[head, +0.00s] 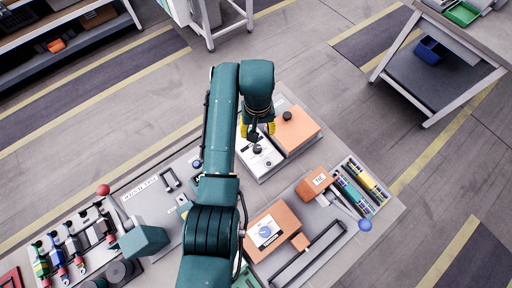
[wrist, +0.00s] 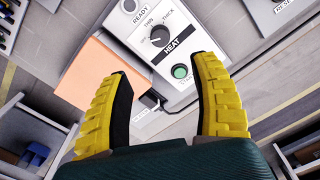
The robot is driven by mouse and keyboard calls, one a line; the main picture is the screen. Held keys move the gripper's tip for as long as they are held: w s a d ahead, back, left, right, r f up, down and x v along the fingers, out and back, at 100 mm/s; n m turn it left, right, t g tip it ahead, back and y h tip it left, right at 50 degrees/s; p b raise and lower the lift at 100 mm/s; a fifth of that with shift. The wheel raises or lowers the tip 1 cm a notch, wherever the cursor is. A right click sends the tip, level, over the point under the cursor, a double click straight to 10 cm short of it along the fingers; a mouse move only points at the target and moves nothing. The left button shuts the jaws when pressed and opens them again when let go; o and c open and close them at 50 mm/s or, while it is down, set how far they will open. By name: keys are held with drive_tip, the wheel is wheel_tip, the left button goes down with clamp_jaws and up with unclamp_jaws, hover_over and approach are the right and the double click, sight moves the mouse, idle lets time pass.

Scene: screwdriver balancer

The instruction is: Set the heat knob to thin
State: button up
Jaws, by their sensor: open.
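The heat knob (wrist: 160,36) is a dark round dial on a white panel (wrist: 192,88) marked HEAT, with THIN and THICK printed above it. I cannot tell for sure which mark its pointer faces. A green button (wrist: 180,71) sits below the HEAT label. In the head view the white panel (head: 262,165) lies under my gripper (head: 258,130), which partly covers it. In the wrist view my gripper (wrist: 163,75) shows two yellow fingers spread wide with nothing between them. The knob lies beyond the fingertips, apart from them.
An orange block (head: 298,132) with a dark knob on top adjoins the white panel. An orange machine (head: 270,230) and a tray of coloured screwdrivers (head: 360,188) stand at the right of the bench. A red ball handle (head: 103,190) rises at the left.

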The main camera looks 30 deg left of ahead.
sight(257, 147)
wheel_tip(257, 147, down, 13)
drive_tip(key=shift+f+b, duration=0.1)
drive_tip(key=shift+b, duration=1.1)
clamp_jaws()
